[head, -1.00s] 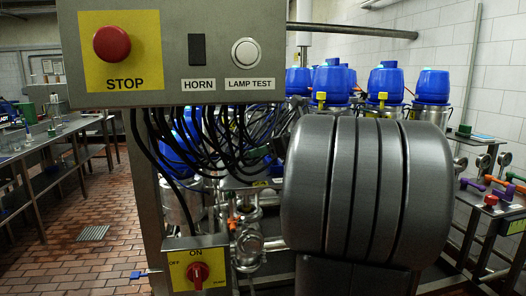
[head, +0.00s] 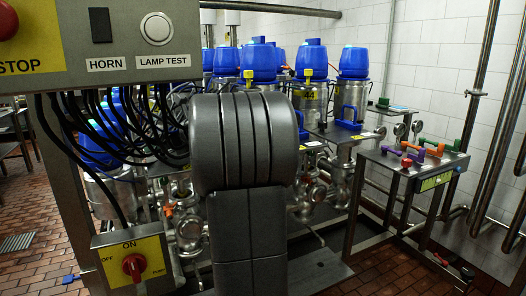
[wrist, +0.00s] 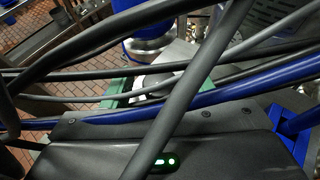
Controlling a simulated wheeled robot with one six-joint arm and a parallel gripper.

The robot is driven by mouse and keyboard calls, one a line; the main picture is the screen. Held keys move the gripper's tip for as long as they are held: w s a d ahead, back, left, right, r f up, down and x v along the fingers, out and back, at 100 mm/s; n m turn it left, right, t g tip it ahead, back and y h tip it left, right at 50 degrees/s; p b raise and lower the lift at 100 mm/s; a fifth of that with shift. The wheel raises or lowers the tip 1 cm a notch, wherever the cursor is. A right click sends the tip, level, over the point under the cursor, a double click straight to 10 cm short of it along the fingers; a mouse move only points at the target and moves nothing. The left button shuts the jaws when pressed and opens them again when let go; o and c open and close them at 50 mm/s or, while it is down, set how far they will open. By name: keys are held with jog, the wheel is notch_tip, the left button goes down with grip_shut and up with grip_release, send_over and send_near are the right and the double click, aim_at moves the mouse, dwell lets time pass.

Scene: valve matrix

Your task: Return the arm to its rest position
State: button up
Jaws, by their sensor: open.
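The dark housing of my gripper (wrist: 215,150), with a small green light, fills the bottom of the wrist view. Black, grey and blue cables cross close in front of it, and its fingertips cannot be made out behind them. Nothing is seen held. In the head view my arm's thick grey links stand folded in the middle, and my gripper is hidden behind them or among the cables there.
A control box (head: 120,40) with horn and lamp test buttons hangs close at upper left, black cables (head: 110,125) below it. A red switch (head: 133,266) sits lower left. Blue-topped valves (head: 260,62) stand behind. A table (head: 412,165) with coloured handles is at right; floor shows front right.

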jog(key=shift+w+a+f, duration=0.15)
jog(key=shift+a, duration=0.1)
jog(key=shift+d+m+t, duration=0.1)
jog(key=shift+m+t, duration=0.2)
jog(key=shift+t, duration=0.1)
jog(key=shift+h, duration=0.3)
jog(key=shift+g, duration=0.4)
